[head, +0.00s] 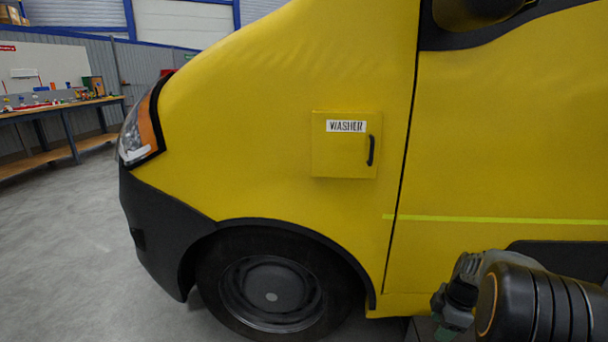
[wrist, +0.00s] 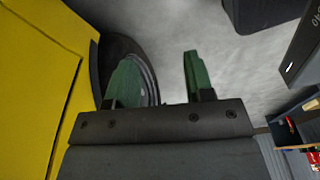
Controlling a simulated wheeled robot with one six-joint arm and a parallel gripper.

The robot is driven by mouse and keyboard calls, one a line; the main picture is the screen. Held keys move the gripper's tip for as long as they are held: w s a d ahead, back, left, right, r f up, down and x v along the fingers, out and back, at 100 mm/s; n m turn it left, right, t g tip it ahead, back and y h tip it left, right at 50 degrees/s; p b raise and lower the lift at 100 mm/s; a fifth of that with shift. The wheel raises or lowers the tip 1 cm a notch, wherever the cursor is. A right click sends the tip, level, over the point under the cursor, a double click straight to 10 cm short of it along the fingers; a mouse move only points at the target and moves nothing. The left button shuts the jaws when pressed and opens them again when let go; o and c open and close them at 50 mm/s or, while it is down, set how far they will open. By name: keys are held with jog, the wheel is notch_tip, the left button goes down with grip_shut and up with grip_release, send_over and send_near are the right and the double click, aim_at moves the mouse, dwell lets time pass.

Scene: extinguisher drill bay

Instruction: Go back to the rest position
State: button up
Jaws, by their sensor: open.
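My gripper (wrist: 158,62) shows in the wrist view with its two green fingers spread apart and nothing between them. The van's front wheel (wrist: 152,78) and grey floor lie beyond the fingers. The yellow van (wrist: 35,75) fills the left of that view, beside my gripper. In the head view, part of my arm shows at the lower right, in front of the van (head: 250,80); the fingers cannot be made out there. The square yellow flap marked WASHER (head: 346,158), with a black handle, looks closed on the van's side.
A workbench (head: 60,108) with small items stands at the far left of the head view. The floor (head: 80,240) between it and the van is clear. In the wrist view, dark objects (wrist: 262,14) stand at the upper right and a shelf (wrist: 290,128) with red items at the lower right.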

jog(key=s+a+r+m+t+p, duration=0.1)
jog(key=s+a+r+m+p, duration=0.3)
jog(key=r, duration=0.9)
jog(key=s+a+r+m+t+h+p, duration=0.1)
jog(key=s+a+r+m+p, duration=0.3)
jog(key=a+r+p, duration=0.5)
jog(key=s+a+r+m+t+p, duration=0.1)
jog(key=s+a+r+m+p, duration=0.3)
jog(key=r+p, duration=0.9)
jog(key=a+r+m, duration=0.2)
jog(key=a+r, duration=0.1)
jog(key=r, duration=0.1)
jog(key=shift+r+h, duration=0.15)
jog(key=shift+h, duration=0.25)
